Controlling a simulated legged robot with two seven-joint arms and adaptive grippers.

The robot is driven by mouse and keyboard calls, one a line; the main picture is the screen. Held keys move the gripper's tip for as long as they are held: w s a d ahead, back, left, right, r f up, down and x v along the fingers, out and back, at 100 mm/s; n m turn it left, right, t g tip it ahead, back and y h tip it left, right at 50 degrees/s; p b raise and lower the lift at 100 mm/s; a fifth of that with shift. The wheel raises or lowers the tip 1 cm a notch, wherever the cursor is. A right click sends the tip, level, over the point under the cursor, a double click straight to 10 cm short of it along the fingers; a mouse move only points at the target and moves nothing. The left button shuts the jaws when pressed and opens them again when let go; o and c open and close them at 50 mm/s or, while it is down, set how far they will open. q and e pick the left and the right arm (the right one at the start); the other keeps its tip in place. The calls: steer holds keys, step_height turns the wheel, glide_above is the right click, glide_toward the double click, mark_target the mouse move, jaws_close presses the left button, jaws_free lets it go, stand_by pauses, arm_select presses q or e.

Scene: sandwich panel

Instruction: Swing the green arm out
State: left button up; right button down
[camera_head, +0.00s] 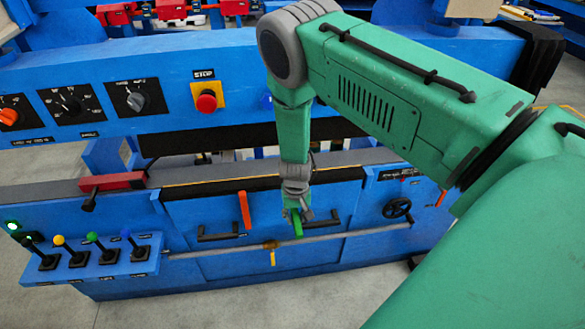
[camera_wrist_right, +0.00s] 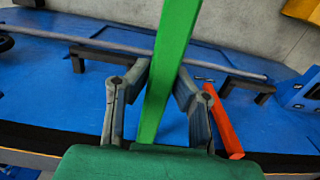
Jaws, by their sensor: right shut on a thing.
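The green arm (camera_head: 297,225) is a short flat green bar at the front of the blue machine, below the dark edge strip. It also shows in the wrist view (camera_wrist_right: 172,55), running from the top edge down between my fingers. My right gripper (camera_head: 296,212) is shut on it, with one grey finger on each side. In the wrist view the right gripper (camera_wrist_right: 162,82) has its fingertips close against the bar. The pivot of the green arm cannot be made out. My left gripper is not in view.
An orange bar (camera_head: 244,210) hangs just left of my gripper. Dark handles (camera_head: 218,236), a silver rod (camera_head: 345,235) with a yellow lever (camera_head: 271,254), and a black handwheel (camera_head: 397,208) are nearby. Knobbed levers (camera_head: 78,256) stand at left. Grey floor lies in front.

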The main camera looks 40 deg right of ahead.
mark_target(296, 214)
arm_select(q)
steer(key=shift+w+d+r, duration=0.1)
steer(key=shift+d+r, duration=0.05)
arm_select(e)
steer(key=shift+w+d+r, duration=0.35)
steer(key=shift+w+r, duration=0.15)
steer(key=shift+r, duration=0.05)
steer(key=shift+a+r, duration=0.1)
steer(key=c, duration=1.4)
jaws_free()
steer(key=shift+s, duration=0.1)
steer(key=shift+s+r, duration=0.15)
steer(key=shift+s, duration=0.1)
steer(key=shift+a, duration=0.2)
steer(key=shift+r, duration=0.35)
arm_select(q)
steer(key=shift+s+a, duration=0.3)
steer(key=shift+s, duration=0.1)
arm_select(e)
step_height(296, 214, up, 11)
steer(key=shift+d, duration=0.15)
steer(key=shift+r, duration=0.1)
